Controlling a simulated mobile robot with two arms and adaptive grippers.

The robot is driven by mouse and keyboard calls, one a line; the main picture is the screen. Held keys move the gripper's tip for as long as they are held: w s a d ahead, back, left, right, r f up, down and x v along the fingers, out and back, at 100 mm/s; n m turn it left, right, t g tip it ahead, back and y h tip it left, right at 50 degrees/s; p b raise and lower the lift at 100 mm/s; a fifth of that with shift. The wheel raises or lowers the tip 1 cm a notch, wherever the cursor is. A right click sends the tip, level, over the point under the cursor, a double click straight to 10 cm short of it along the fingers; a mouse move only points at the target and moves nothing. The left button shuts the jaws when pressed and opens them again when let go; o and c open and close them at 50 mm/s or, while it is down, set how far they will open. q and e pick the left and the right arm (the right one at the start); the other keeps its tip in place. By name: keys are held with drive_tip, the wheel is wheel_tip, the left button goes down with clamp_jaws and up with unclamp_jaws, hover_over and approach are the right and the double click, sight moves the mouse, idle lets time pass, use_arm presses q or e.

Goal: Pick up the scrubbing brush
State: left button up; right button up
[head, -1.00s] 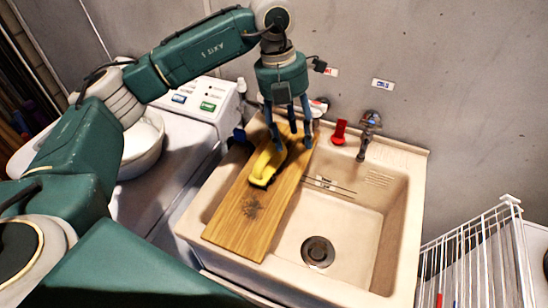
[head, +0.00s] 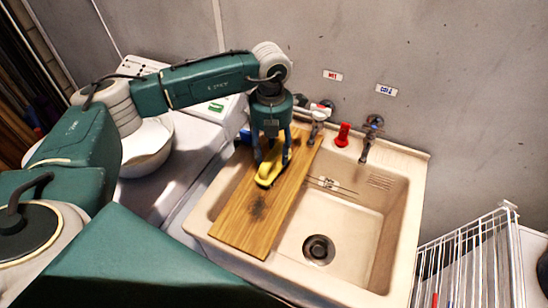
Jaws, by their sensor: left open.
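The scrubbing brush (head: 268,174), yellow with a dark underside, lies on a wooden board (head: 236,222) across the left part of the sink. My left gripper (head: 272,162) points down over the brush's far end. Its fingers are open and stand around or just beside that end; I cannot tell whether they touch it. The far end of the brush is partly hidden by the fingers. My right gripper is not in view.
The beige sink (head: 345,225) has an open basin to the right of the board. Taps (head: 367,140) and a red object (head: 342,134) stand along its back edge. A white bowl (head: 147,150) sits on the machine at left. A white wire rack (head: 470,262) stands at right.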

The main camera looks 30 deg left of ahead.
use_arm(q)
drive_tip(key=shift+f, duration=0.35)
clamp_jaws()
drive_tip(key=shift+r, duration=0.15)
drive_tip(key=shift+w+r+b, duration=0.1)
drive_tip(key=shift+r+b, duration=0.2)
drive_tip(key=shift+r, duration=0.2)
wheel_tip(320, 180, up, 19)
drive_tip(key=b, duration=0.3)
drive_tip(key=shift+b, duration=0.35)
